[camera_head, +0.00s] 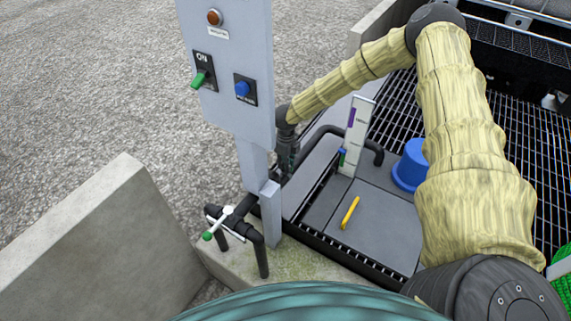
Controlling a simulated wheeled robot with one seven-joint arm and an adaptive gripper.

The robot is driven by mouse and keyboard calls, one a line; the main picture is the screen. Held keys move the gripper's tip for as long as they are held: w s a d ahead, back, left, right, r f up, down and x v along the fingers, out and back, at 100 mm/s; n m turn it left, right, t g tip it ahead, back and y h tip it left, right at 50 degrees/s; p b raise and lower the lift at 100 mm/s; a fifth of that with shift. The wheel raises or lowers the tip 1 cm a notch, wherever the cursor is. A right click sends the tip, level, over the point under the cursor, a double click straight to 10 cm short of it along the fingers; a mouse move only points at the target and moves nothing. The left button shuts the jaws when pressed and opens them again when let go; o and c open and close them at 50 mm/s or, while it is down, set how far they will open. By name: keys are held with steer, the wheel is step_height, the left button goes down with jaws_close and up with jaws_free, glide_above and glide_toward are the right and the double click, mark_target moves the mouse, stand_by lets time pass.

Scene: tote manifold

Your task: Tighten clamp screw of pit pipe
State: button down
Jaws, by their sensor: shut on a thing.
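A black pipe (326,130) curves over the grey deck beside the pit, passing behind an upright white gauge plate (354,133). My arm reaches down from the upper right to the pipe's left end, just right of the control post. My gripper (284,168) points downward there, dark against dark parts and partly covered by the post. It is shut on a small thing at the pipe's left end. The clamp screw cannot be made out separately from the fingers, so I cannot tell how far it is turned.
A grey control box (228,75) on a post (270,210) stands close left of my gripper. A black pipe with a green-tipped valve lever (220,225) is below it. A yellow stick (350,212) lies on the deck. A blue cap (408,165) stands near the grating. A concrete wall (105,235) is left.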

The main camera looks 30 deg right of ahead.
steer(key=shift+s+d+f, duration=0.1)
steer(key=shift+s, duration=0.1)
stand_by(0.3)
steer(key=c, duration=1.5)
jaws_free()
steer(key=shift+o, duration=0.2)
steer(key=shift+w, duration=0.1)
steer(key=shift+w+r, duration=0.1)
steer(key=shift+r, duration=0.55)
step_height(320, 180, up, 11)
steer(key=shift+f, duration=0.1)
